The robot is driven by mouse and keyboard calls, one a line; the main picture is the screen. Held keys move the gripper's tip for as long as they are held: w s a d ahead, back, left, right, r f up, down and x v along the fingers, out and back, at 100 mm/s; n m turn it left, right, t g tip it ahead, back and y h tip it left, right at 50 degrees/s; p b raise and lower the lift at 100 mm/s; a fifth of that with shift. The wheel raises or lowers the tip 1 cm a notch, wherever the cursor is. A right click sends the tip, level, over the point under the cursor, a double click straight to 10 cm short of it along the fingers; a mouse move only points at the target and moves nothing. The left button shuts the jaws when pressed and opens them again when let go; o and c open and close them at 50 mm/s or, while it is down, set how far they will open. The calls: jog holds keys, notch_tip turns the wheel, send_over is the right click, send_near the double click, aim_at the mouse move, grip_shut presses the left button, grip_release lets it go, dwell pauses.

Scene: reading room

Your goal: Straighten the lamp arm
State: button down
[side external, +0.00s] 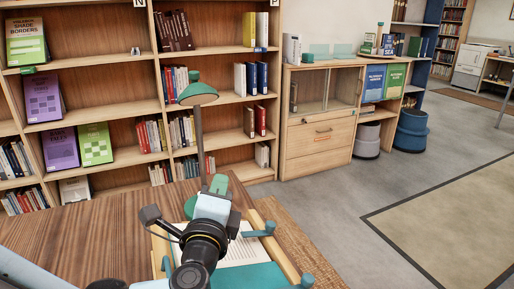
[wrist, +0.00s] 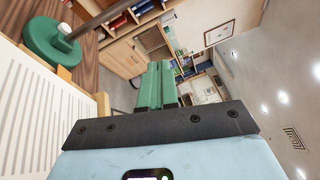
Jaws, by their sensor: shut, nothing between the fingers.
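The lamp has a green shade (side external: 198,93) on a thin dark arm (side external: 199,130), which stands nearly upright in the side view with a slight lean. Its lower end is hidden behind my gripper (side external: 219,184) there. In the wrist view the round green lamp base (wrist: 52,42) and part of the dark arm (wrist: 97,18) show at the upper left; the shade is out of view. My gripper's green fingers (wrist: 160,66) are shut together and empty. In the wrist view they are apart from the lamp, to its right. The side view does not show the gap clearly.
An open printed page (side external: 240,250) lies in a wooden-edged stand with green knobs (side external: 262,230) on the wooden table (side external: 90,235), close to my gripper. Bookshelves (side external: 100,110) stand behind, with a low cabinet (side external: 318,140) to their right. The floor at right is clear.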

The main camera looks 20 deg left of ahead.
dwell(0.3)
jog(key=s+d+f, duration=0.2)
jog(key=s+f, duration=0.1)
jog(key=shift+s+d, duration=0.1)
jog(key=shift+d, duration=0.2)
dwell(0.4)
